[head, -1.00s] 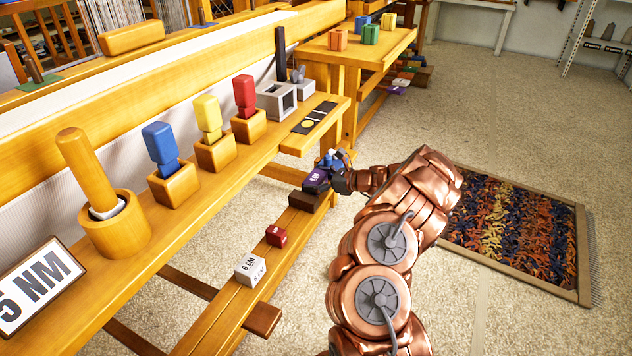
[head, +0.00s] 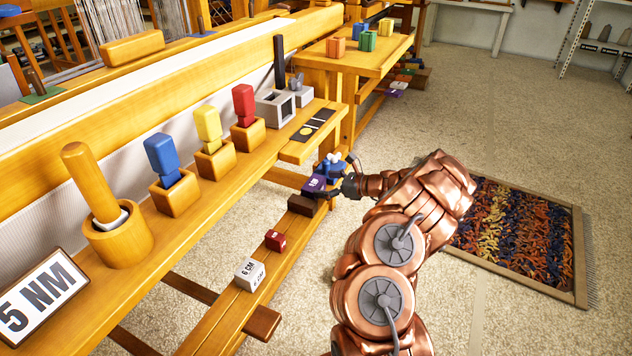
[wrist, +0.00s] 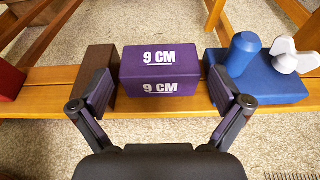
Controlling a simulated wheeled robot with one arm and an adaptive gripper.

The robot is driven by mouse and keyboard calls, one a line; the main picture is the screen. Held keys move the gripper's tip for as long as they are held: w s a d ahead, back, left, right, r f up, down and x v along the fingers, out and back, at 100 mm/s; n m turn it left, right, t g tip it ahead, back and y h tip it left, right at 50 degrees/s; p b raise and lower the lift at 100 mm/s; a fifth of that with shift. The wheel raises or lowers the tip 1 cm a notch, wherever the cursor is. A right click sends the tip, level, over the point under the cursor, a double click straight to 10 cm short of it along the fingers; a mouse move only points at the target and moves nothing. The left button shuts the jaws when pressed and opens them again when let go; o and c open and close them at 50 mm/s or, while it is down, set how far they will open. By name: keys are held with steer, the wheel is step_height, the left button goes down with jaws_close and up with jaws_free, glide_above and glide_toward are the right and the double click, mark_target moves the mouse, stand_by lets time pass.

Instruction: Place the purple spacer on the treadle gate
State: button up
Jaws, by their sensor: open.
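The purple spacer (wrist: 160,66), a block marked "9 CM", sits on the low wooden beam (wrist: 55,105) in the wrist view. It also shows in the head view (head: 314,183), partly covered by my gripper. My gripper (wrist: 165,88) is open, one finger on each side of the spacer, with gaps showing between fingers and block. In the head view my gripper (head: 338,184) is at the far part of the beam. A dark brown block (wrist: 99,65) stands left of the spacer. Which part is the treadle gate I cannot tell.
A blue block (wrist: 268,85) with a blue knob and a white wing-shaped piece is close right of the spacer. A red block (head: 276,240) and white "6 CM" block (head: 250,273) sit nearer on the beam. The bench (head: 120,300) runs above.

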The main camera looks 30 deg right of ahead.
steer(key=p+v, duration=0.2)
steer(key=v, duration=0.6)
steer(key=shift+s+r, duration=0.1)
